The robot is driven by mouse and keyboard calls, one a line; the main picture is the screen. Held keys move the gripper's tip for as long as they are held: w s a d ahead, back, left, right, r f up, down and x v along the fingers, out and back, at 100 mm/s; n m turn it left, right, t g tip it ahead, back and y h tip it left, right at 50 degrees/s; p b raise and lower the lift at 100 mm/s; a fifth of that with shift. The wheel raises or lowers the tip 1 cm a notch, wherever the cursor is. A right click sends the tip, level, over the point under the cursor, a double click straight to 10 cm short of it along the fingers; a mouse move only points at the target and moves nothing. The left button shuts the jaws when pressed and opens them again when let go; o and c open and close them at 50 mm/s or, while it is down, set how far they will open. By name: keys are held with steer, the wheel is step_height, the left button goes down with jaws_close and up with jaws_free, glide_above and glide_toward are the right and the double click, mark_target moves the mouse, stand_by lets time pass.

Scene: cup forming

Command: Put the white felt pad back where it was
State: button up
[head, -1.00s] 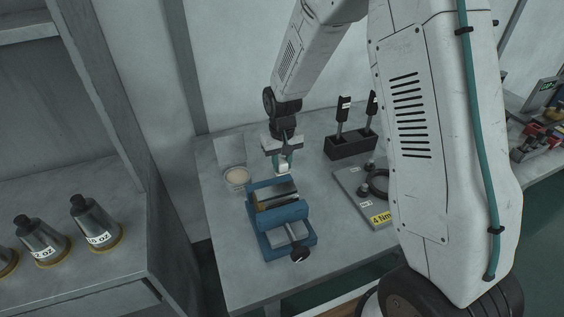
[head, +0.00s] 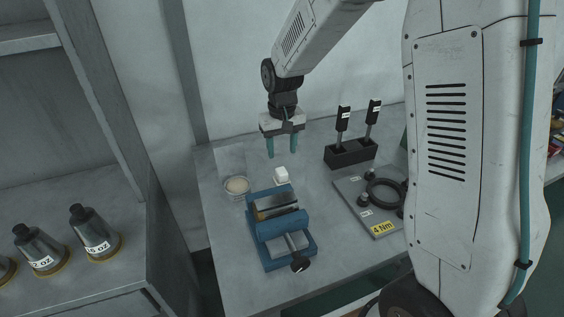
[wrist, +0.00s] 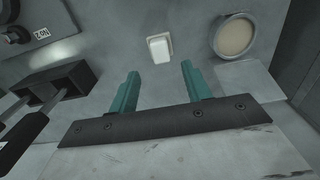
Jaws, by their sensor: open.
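The white felt pad (head: 281,174) is a small white block on the grey table, just behind the blue vise (head: 284,244). It also shows in the wrist view (wrist: 160,49), ahead of the fingertips and standing clear of them. My gripper (head: 282,156) is open and empty, with its two teal fingers pointing down above and behind the pad. In the wrist view, both fingers (wrist: 160,68) are spread apart with bare table between them.
A round dish (head: 237,187) with beige contents is left of the pad. A black holder (head: 350,153) with two upright tools stands right. A grey plate (head: 375,205) with a black ring is front right. Table around the pad's back is clear.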

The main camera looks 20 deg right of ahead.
steer(key=s+d+r, duration=0.2)
steer(key=s+r, duration=1.1)
steer(key=r, duration=0.1)
steer(key=s+d+r+t, duration=0.1)
steer(key=s+r, duration=0.1)
steer(key=s, duration=1.7)
